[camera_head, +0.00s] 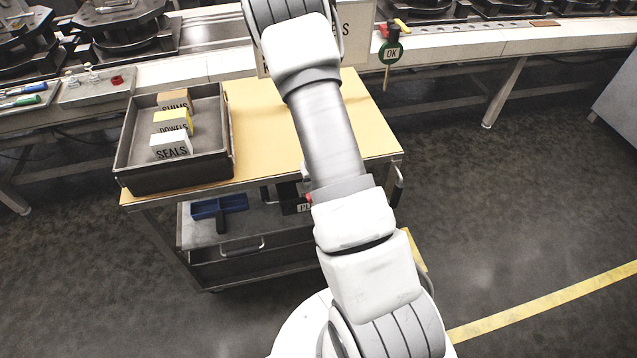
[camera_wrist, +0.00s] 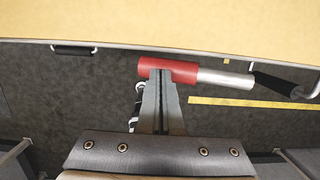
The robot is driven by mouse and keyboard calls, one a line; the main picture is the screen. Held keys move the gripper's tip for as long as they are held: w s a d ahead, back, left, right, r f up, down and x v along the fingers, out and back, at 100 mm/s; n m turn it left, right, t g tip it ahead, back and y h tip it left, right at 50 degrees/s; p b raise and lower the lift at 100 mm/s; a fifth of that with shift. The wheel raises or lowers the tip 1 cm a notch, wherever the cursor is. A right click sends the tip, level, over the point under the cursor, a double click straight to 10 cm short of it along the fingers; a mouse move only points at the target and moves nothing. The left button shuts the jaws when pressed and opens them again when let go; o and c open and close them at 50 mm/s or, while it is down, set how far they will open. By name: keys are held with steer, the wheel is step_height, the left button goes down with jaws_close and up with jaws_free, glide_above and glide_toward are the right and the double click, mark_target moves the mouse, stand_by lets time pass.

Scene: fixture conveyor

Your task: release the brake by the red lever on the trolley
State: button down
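The red lever (camera_wrist: 182,70) lies across the wrist view just below the trolley's edge, with a bare metal rod (camera_wrist: 225,78) at its right. My gripper (camera_wrist: 160,76) has its two fingers close together, with only a thin slit between them. Their tips overlap the red part's lower left side; I cannot tell whether they touch it. Nothing shows between the fingers. The trolley (camera_head: 262,118) has a tan top in the head view. A small red bit (camera_head: 309,197) shows there beside my arm, which hides what is around it. My gripper is outside the head view.
A grey tray (camera_head: 130,160) with boxes marked SHIMS, DOWELS and SEALS stands on the trolley's left. A conveyor (camera_head: 455,38) runs behind, with a green OK tag (camera_head: 391,53). Floor at right is clear.

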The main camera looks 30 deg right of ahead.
steer(key=shift+f+b, duration=0.95)
steer(key=shift+f, duration=0.65)
steer(key=shift+s+a+f, duration=0.1)
steer(key=shift+f, duration=0.05)
